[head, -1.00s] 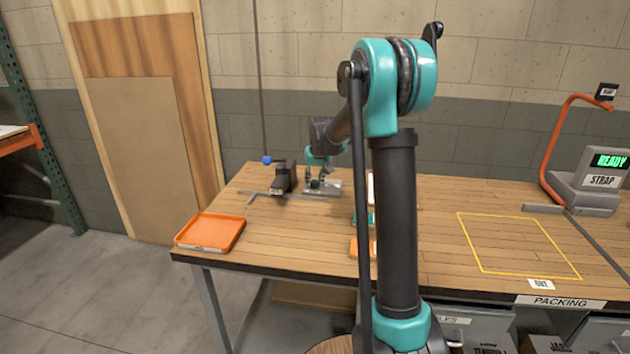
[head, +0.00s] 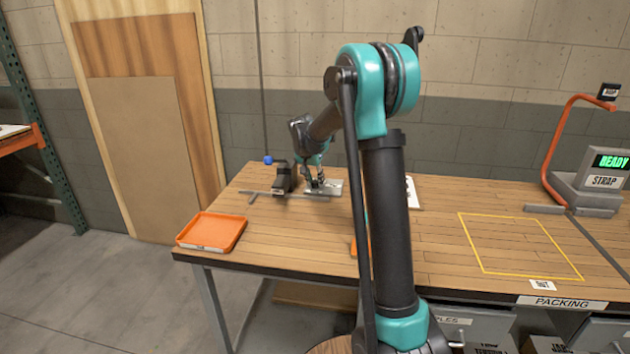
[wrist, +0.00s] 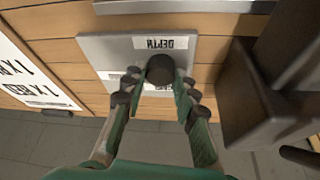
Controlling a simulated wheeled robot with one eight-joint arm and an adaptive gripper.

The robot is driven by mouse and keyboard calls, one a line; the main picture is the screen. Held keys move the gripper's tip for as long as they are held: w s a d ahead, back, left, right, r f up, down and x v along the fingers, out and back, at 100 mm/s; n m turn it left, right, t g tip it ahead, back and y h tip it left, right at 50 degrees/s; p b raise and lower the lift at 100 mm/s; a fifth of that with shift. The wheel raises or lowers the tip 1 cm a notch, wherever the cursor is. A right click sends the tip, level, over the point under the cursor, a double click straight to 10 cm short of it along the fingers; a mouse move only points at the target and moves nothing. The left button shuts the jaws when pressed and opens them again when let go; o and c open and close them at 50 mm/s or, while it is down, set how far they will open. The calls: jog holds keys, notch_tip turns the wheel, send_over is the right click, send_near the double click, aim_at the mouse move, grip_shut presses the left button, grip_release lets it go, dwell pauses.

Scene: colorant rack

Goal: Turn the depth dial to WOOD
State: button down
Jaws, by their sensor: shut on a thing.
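The depth dial (wrist: 160,69) is a round dark knob on a grey metal plate (wrist: 105,50) in the wrist view. A label reading DEPTH (wrist: 153,43) appears upside down beside it. Another label by the dial is partly covered, and I cannot read the dial's setting. My gripper (wrist: 158,88) is shut on the dial, with a green finger on either side of it. In the head view my gripper (head: 316,183) is at the grey plate (head: 330,189) near the back left of the bench; the dial is too small to make out there.
A dark machine (head: 284,180) with a blue knob stands just left of my gripper, and looms at the right of the wrist view (wrist: 270,95). An orange tray (head: 212,232) lies at the bench's left end. White printed sheets (wrist: 30,75) lie nearby. The yellow-outlined area (head: 520,246) is clear.

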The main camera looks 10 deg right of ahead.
dwell(0.5)
jog(key=c, duration=1.2)
grip_release()
jog(key=shift+r, duration=0.1)
jog(key=v, duration=1.1)
jog(key=shift+s+a+r, duration=0.1)
jog(key=shift+r, duration=0.3)
jog(key=shift+s, duration=0.1)
